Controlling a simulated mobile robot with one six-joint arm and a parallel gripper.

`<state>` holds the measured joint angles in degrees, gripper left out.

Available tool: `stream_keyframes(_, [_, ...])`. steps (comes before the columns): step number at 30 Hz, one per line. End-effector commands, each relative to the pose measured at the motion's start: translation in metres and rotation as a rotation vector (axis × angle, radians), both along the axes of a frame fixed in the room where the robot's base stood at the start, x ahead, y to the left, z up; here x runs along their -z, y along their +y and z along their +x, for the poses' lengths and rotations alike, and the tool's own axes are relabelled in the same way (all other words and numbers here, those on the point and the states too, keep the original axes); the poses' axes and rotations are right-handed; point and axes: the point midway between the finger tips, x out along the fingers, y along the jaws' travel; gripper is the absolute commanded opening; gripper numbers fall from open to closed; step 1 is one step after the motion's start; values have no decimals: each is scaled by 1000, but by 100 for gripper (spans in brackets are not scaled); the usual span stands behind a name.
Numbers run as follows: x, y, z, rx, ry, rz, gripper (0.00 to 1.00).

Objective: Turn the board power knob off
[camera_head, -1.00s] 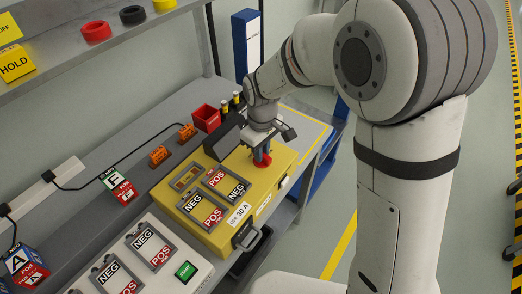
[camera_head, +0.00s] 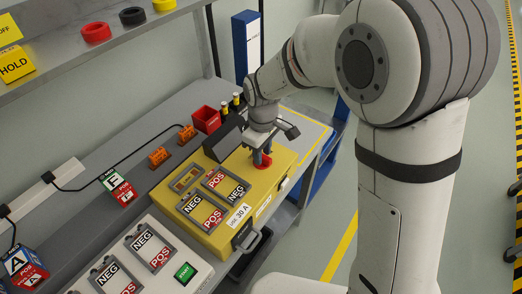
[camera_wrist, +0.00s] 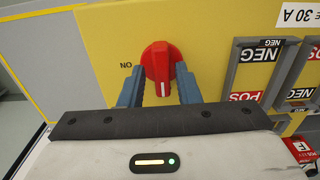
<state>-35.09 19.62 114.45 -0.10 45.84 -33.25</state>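The red power knob (camera_wrist: 160,62) is on the yellow board (camera_wrist: 108,45). In the wrist view its white mark points down, toward my gripper's body, and an ON label (camera_wrist: 126,65) is to its left. In the head view the knob (camera_head: 264,162) shows partly behind my fingers, on the far right part of the yellow board (camera_head: 262,192). My gripper (camera_wrist: 160,88) is open, with one finger at each side of the knob's lower part; it is low over the board in the head view (camera_head: 262,156). Whether the fingers touch the knob is unclear.
NEG and POS blocks (camera_head: 201,210) sit in frames on the yellow board. A dark angled box (camera_head: 224,138) and a red bin (camera_head: 206,119) stand behind it. A white panel with a green START button (camera_head: 185,272) is in front. A shelf (camera_head: 130,35) hangs at upper left.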

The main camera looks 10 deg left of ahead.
Motion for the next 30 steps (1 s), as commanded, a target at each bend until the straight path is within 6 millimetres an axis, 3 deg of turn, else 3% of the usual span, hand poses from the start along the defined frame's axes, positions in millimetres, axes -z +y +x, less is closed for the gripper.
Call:
stream_keyframes(11, [-3, 0, 0, 1, 0, 1, 37])
stream_keyframes(24, [-68, 1, 1, 1, -2, 1, 37])
stream_keyframes(30, [-78, 0, 1, 1, 1, 0, 37])
